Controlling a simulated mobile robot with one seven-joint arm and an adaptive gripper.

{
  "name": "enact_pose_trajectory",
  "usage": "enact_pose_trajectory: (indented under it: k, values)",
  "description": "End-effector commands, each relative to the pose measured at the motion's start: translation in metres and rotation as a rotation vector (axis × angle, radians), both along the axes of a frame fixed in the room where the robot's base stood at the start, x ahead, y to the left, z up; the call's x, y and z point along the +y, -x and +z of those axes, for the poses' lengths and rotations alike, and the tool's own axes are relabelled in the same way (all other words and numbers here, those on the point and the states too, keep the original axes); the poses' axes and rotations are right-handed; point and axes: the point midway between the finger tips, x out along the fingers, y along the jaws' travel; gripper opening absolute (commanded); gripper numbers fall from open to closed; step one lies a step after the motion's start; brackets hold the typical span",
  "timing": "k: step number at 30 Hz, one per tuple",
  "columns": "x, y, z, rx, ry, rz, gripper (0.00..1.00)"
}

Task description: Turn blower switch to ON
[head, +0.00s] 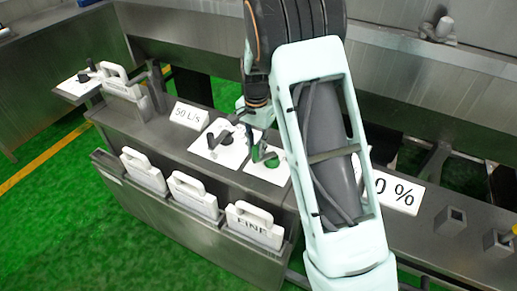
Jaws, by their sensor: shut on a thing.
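My gripper (256,138) reaches down over the console top, partly hidden by its own links and my arm. Its fingers are small in the head view and appear closed around a dark and green switch (268,158) on a white plate (277,173). The switch's position and any ON or OFF lettering cannot be read. To its left, a black knob (224,139) stands on another white plate (209,151), close beside the fingers.
A "50 L/S" sign (189,115) and a partly covered "0 %" sign (399,194) stand on the console. White handled plates, one marked "FINE" (254,226), sit along the front. Metal walls stand behind; green floor (50,225) is clear at left.

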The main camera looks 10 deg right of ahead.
Motion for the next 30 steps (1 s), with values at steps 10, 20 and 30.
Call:
enact_pose_trajectory:
  k: [10, 20, 30]
  values:
    - [0.0017, -0.0075, 0.0012, -0.003, 0.000, -0.111, 0.00]
    - [0.0018, -0.0086, 0.0012, -0.004, -0.001, -0.127, 0.00]
    - [0.0017, -0.0083, 0.0009, -0.003, -0.001, -0.125, 0.37]
